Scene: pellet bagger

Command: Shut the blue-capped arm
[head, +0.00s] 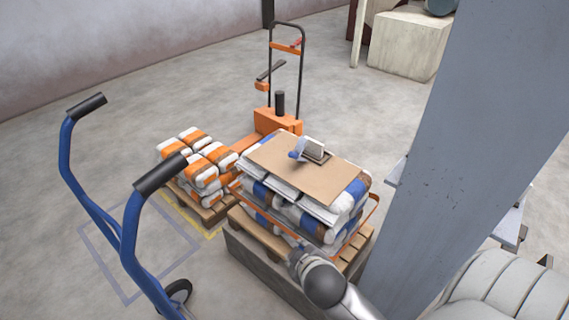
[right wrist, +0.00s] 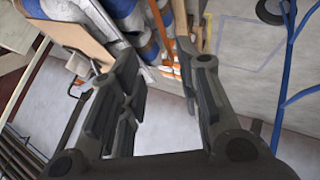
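I cannot make out a blue-capped arm for certain in either view. My right gripper (right wrist: 158,52) is open in the right wrist view, its two dark fingers apart with nothing between them. Beyond the fingers are stacked bags, a brown sheet and floor. In the head view a grey and white link of my own arm shows at the bottom, in front of the bag stack; the gripper's fingers cannot be made out there. My left gripper is not in view.
A bag stack topped by a brown sheet (head: 275,163) stands on a wooden pallet (head: 262,236). A blue hand truck (head: 130,235) is at left, a grey post (head: 470,130) at right.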

